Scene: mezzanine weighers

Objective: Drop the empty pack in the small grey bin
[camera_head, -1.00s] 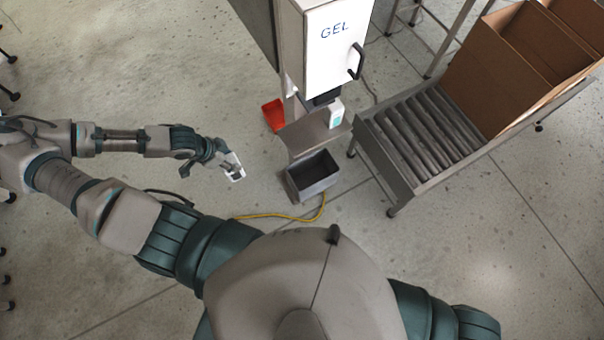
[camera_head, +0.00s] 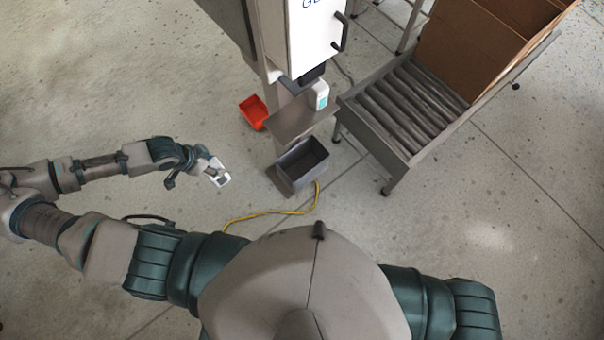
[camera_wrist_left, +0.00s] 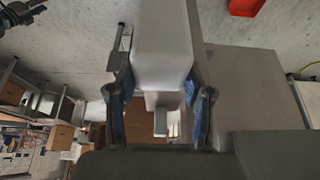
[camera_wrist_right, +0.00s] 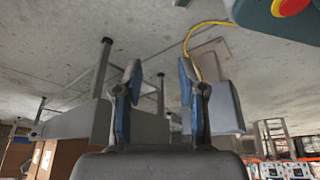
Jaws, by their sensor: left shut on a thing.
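The empty pack (camera_head: 221,179) is small and white with a grey patch. My left gripper (camera_head: 211,169) is shut on it, holding it out to the left of the small grey bin (camera_head: 294,184). In the left wrist view the white pack (camera_wrist_left: 163,45) sits between the fingers (camera_wrist_left: 160,85). The bin is an open dark-grey box, low below the dispenser's shelf, and its visible inside looks empty. A clear gap shows between pack and bin. My right gripper (camera_wrist_right: 159,80) is open with nothing between its fingers; it is hidden in the head view.
A white gel cabinet (camera_head: 313,35) stands behind the bin. A white pack with a teal label (camera_head: 321,95) stands on the metal shelf (camera_head: 300,120). A red bin (camera_head: 254,112), a yellow cable (camera_head: 265,212) and a roller conveyor (camera_head: 400,115) with cartons are near. Floor at left is clear.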

